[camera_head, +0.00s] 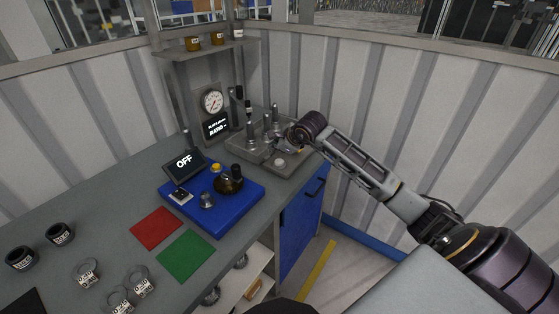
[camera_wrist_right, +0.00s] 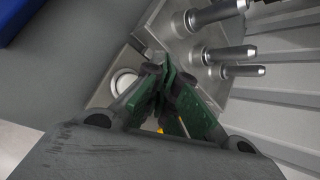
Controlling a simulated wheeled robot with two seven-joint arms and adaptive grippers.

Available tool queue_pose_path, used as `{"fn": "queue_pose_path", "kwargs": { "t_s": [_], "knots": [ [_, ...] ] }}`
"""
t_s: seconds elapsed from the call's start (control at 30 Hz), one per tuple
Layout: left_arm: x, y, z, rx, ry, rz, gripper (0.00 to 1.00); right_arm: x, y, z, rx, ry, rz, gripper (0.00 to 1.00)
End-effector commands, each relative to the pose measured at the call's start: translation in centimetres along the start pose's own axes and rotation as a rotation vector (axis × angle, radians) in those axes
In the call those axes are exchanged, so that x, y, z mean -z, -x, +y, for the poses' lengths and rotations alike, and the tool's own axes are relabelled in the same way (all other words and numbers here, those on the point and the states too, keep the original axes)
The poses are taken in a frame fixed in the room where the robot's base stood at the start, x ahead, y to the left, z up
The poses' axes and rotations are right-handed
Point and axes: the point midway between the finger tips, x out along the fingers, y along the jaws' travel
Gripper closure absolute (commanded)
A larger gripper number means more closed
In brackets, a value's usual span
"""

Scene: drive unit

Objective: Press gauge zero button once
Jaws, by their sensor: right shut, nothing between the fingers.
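A round dial gauge (camera_head: 212,101) stands upright on a grey panel at the back, with a small dark display (camera_head: 215,126) below it. A grey metal fixture (camera_head: 243,153) with upright posts is to its right. A round white button (camera_head: 279,162) sits at the fixture's front corner; it also shows in the right wrist view (camera_wrist_right: 123,82), just left of the fingers. I cannot read a label on it. My right gripper (camera_wrist_right: 166,72) is shut and empty, its tips beside the button and over the fixture. Contact cannot be told. My left gripper is not in view.
A blue tray (camera_head: 225,221) with a screen reading OFF (camera_head: 184,161) stands left of the fixture. Red (camera_head: 156,228) and green (camera_head: 186,255) mats lie in front. Metal posts (camera_wrist_right: 222,53) rise close to my fingers. A corrugated wall (camera_head: 375,120) stands behind.

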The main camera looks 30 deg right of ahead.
Motion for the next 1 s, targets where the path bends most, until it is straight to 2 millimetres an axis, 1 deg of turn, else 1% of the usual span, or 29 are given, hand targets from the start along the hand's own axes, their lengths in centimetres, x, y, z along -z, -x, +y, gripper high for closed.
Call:
{"fn": "queue_pose_path", "kwargs": {
  "t_s": [0.2,0.37,0.6,1.0],
  "knots": [
    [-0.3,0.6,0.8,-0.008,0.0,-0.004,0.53,-0.8,1.0,-0.8,0.002,0.0,-0.001,1.0],
    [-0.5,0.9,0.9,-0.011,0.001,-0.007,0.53,-1.2,1.7,-1.3,0.001,-0.001,0.0,1.0],
    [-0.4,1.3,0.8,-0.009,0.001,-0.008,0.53,-1.8,2.5,-1.9,0.001,0.0,0.0,1.0],
    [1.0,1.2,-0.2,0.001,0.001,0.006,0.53,-1.9,2.6,-1.9,0.001,0.0,0.0,1.0]
  ]
}}
